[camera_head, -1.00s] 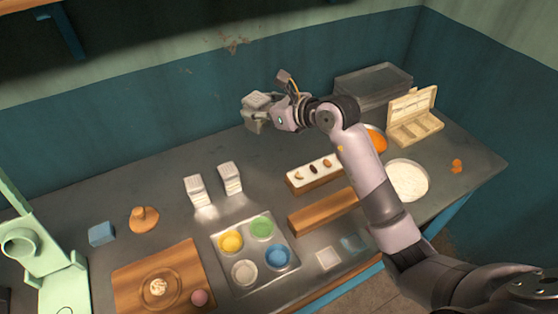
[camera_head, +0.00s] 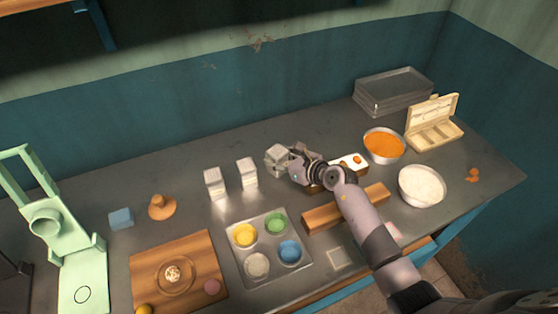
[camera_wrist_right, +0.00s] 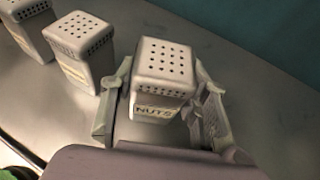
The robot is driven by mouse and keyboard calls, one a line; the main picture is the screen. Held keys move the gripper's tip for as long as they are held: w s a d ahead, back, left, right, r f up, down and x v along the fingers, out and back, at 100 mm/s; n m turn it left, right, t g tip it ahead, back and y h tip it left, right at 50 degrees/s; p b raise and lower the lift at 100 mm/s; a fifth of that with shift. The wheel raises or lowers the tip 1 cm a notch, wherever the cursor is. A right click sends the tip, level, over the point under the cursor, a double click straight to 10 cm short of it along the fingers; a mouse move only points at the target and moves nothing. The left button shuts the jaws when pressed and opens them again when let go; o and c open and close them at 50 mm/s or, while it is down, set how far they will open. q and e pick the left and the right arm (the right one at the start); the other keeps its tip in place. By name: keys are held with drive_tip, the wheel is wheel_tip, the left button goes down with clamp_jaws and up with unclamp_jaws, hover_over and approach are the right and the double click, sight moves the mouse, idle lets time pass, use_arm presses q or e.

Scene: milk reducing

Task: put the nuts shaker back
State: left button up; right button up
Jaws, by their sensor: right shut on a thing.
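The nuts shaker (camera_head: 278,155) is a pale square shaker with a perforated top. Its NUTS label faces me in the right wrist view (camera_wrist_right: 160,80). My right gripper (camera_head: 290,162) is shut on it, with one finger on each side. The shaker is upright, at the right end of a row with two similar shakers, the middle one (camera_head: 247,172) and the left one (camera_head: 215,183). It is close to the counter; I cannot tell whether its base touches. My left gripper is not in view.
A wooden topping holder (camera_head: 350,163) is partly behind my right arm, near a wooden block (camera_head: 322,216). A tray of coloured bowls (camera_head: 249,264) lies in front of the shakers. The counter (camera_head: 180,160) behind the shakers is clear.

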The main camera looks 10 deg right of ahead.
drive_tip(key=shift+f, duration=0.6)
drive_tip(key=shift+f, duration=0.2)
drive_tip(key=o, duration=1.3)
drive_tip(key=shift+c, duration=0.2)
drive_tip(key=shift+r, duration=0.1)
